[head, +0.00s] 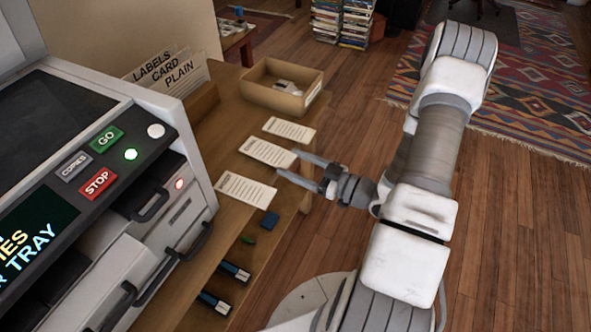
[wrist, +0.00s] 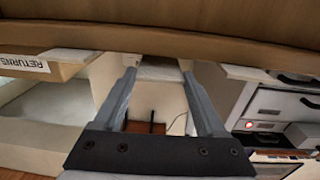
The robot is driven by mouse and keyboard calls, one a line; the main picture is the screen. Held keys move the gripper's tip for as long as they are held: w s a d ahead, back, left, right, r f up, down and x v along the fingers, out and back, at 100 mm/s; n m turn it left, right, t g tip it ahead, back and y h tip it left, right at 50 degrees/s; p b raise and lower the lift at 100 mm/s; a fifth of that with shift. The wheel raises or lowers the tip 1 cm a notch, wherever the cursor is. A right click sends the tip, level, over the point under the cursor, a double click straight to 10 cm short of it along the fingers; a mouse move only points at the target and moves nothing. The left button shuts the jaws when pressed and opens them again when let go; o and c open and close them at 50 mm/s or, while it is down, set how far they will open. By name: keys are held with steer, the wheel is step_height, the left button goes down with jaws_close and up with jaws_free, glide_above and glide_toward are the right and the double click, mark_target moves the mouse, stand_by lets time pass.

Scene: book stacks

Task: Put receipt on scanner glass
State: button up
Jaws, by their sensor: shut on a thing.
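Three similar white printed slips lie along the near edge of a wooden counter; print is too small to tell which is the receipt. The middle slip (head: 266,152) is between my fingertips. My gripper (head: 293,166) is shut on it, and the wrist view also shows the slip's edge (wrist: 160,73) between the fingers (wrist: 160,85). The far slip (head: 289,130) and the near slip (head: 246,190) lie on either side, clear of the fingers. The machine's dark glass-like panel (head: 55,115), seemingly the scanner glass, is on the left.
The copier front has GO (head: 106,138) and STOP (head: 98,183) buttons and drawers with handles. An open wooden tray (head: 283,90) stands behind the slips; a RETURNS label (wrist: 22,65) shows upside down in the wrist view. Upright card dividers (head: 170,72) stand beside the machine. Floor is open right.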

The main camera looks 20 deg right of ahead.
steer(key=shift+f, duration=0.6)
steer(key=shift+f, duration=0.2)
steer(key=o, duration=1.2)
steer(key=shift+o, duration=0.2)
steer(key=p+v, duration=0.4)
steer(key=v, duration=1.3)
steer(key=shift+s+r, duration=0.2)
steer(key=shift+s, duration=0.05)
